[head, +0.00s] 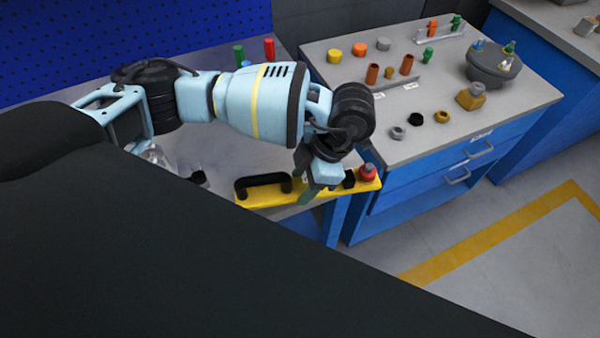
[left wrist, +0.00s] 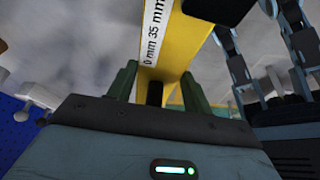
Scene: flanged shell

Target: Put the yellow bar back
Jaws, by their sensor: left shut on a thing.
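The yellow bar (head: 325,193) lies lengthwise along the front edge of the left bench in the head view. It carries a black handle (head: 263,185) on its left part and a black knob and a red knob (head: 368,172) at its right end. My left gripper (head: 312,190) is shut on the bar between the handle and the knobs. In the left wrist view the bar (left wrist: 180,45), with a white scale strip, runs between my green fingers (left wrist: 158,88). Whether the bar touches the bench is hard to tell. My right gripper is not in view.
The left bench (head: 225,150) holds clear glassware (head: 155,155), a green cylinder (head: 239,55) and a red one (head: 269,49). The right bench (head: 450,80) holds several small cylinders, rings and a grey round holder (head: 494,67).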

